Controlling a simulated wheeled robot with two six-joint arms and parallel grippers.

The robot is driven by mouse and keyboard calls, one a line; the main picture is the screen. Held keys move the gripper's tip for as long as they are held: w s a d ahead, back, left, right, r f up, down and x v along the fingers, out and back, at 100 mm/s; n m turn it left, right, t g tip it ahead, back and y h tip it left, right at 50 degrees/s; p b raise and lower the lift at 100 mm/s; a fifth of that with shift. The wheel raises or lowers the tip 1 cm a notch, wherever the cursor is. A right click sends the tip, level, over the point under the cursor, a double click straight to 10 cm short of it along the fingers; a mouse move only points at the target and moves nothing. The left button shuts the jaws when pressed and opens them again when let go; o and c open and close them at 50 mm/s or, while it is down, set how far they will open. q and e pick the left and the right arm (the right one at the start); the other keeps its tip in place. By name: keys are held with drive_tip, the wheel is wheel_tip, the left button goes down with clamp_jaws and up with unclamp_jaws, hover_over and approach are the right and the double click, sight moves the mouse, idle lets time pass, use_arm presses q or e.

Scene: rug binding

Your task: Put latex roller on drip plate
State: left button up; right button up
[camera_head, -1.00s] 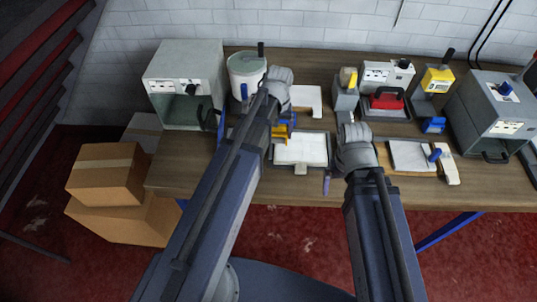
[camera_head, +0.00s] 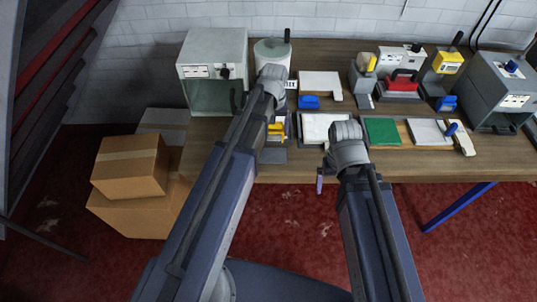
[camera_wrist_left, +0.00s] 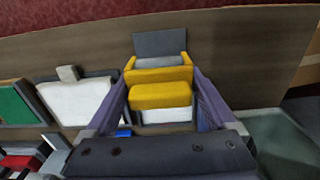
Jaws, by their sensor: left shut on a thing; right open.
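In the left wrist view a yellow block (camera_wrist_left: 160,95) and a yellow frame around a grey roller-like cylinder (camera_wrist_left: 160,62) lie between my left gripper's purple fingers (camera_wrist_left: 162,77). I take this for the latex roller. The gripper is shut on it. In the head view yellow (camera_head: 277,130) shows below my left wrist, whose fingers are hidden. A flat dark grey plate (camera_head: 272,156) lies just in front of it, near the table's front edge, perhaps the drip plate; I cannot be sure. My right gripper (camera_head: 320,182) is open and empty at the front edge, mostly hidden by its wrist.
A white slab in a dark tray (camera_head: 322,122), a green panel (camera_head: 382,131) and a pale slab with a blue-handled tool (camera_head: 451,128) line the table's front. A white bucket (camera_head: 271,50), a grey machine (camera_head: 213,60) and a blue block (camera_head: 309,102) stand behind. Cardboard boxes (camera_head: 130,165) sit left.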

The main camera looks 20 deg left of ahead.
use_arm(q)
drive_tip(key=shift+f+b, duration=4.65)
drive_tip(key=shift+f, duration=0.25)
drive_tip(key=shift+f, duration=0.1)
drive_tip(key=o, duration=1)
wheel_tip(320, 180, up, 12)
drive_tip(key=p, duration=1.2)
drive_tip(key=shift+r, duration=0.2)
